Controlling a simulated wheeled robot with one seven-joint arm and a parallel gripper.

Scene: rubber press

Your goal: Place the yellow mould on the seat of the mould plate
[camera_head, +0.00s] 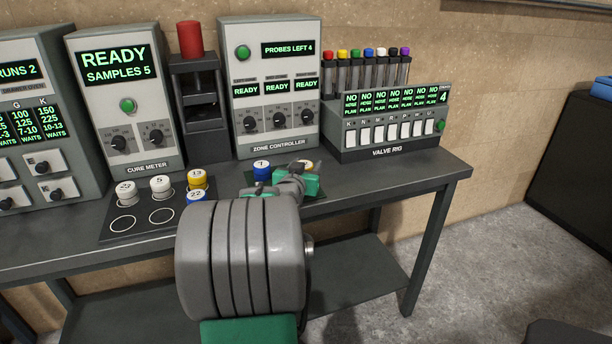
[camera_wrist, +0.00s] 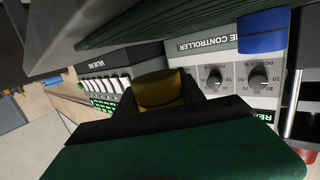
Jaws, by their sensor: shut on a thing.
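In the head view my gripper (camera_head: 308,170) is at the bench in front of the zone controller, largely hidden behind my own arm. A yellow mould (camera_wrist: 158,90) is between the fingers (camera_wrist: 160,98) in the wrist view, and the gripper is shut on it. Only a small pale and yellow part of it shows in the head view (camera_head: 308,163). A blue mould (camera_head: 262,169) with a white top stands just left of the gripper, apart from it; it also shows in the wrist view (camera_wrist: 262,32). The mould plate and its seat are hard to make out behind the arm.
A dark tray (camera_head: 112,232) with ringed spots stands at the left, holding white moulds (camera_head: 126,192), another yellow mould (camera_head: 197,179) and another blue one (camera_head: 195,197). The cure meter (camera_head: 124,100), zone controller (camera_head: 271,90) and valve rig (camera_head: 388,130) line the back. Bench right of the gripper is clear.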

